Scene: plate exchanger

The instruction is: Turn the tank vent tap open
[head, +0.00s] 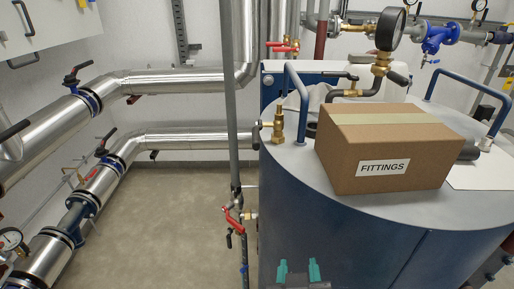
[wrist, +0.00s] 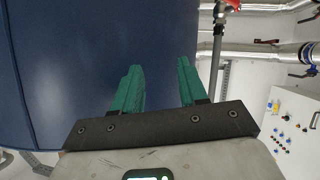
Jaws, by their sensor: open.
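A small brass tap (head: 278,126) stands upright on the left rim of the tank top in the head view; I take it for the tank vent tap. A dark lever (head: 257,135) shows at its left, and I cannot tell whether the tap is open or closed. The blue tank (head: 330,235) with a grey lid fills the right side. My gripper (head: 298,270) has green fingers and is low in front of the tank wall, well below the tap. In the wrist view my gripper (wrist: 160,80) is open and empty, facing the blue tank wall (wrist: 80,60). The tap is not visible there.
A cardboard box marked FITTINGS (head: 385,150) sits on the lid, right of a blue hoop handle (head: 296,95). A vertical grey pipe (head: 231,110) with a red-handled valve (head: 233,218) runs close left of the tank. Floor (head: 150,215) farther left is clear.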

